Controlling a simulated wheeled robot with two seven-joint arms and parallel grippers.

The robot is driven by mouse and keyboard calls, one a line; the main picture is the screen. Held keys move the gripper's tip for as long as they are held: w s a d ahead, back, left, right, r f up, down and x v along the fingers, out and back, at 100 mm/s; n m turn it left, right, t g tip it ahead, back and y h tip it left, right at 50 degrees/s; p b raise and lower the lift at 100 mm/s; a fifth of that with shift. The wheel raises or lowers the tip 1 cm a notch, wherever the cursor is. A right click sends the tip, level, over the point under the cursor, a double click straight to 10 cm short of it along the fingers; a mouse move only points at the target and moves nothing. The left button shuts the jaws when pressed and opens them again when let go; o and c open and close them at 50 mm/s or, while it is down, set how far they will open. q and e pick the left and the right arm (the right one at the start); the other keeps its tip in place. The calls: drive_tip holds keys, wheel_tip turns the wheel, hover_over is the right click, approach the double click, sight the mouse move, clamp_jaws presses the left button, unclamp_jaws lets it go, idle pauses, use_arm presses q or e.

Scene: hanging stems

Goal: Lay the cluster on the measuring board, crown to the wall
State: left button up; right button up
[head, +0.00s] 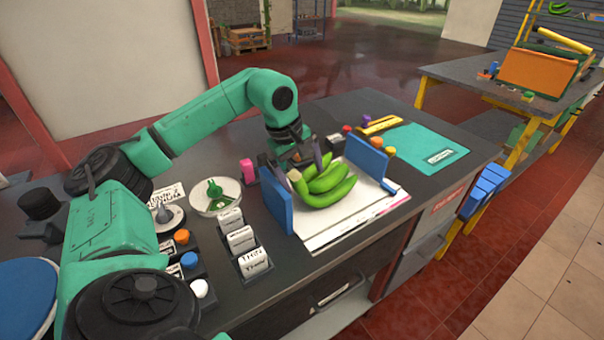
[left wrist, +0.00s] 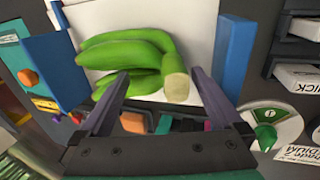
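The green banana cluster (head: 327,188) lies on the white measuring board (head: 335,231), between two blue upright walls. Its cut crown (left wrist: 178,87) points toward one blue wall (head: 276,199), which also shows in the left wrist view (left wrist: 236,50). A strip of bare board shows between crown and wall there. The fruit tips point toward the other blue wall (head: 366,157). My left gripper (head: 308,161) is at the crown end of the cluster. In the left wrist view its fingers (left wrist: 158,72) are spread wide, with the crown showing between the tips. My right gripper is out of view.
A dial scale (head: 214,197) and several labelled trays (head: 240,240) stand left of the board. Coloured buttons (head: 182,237) are nearer. A teal mat (head: 428,148) and a yellow tool (head: 381,125) lie at the right. A second table (head: 450,72) stands beyond.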

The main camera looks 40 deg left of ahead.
use_arm(q)
drive_tip(key=p+v, duration=0.2)
drive_tip(key=v, duration=1.2)
drive_tip(key=shift+s+r, duration=0.2)
drive_tip(key=shift+r, duration=0.05)
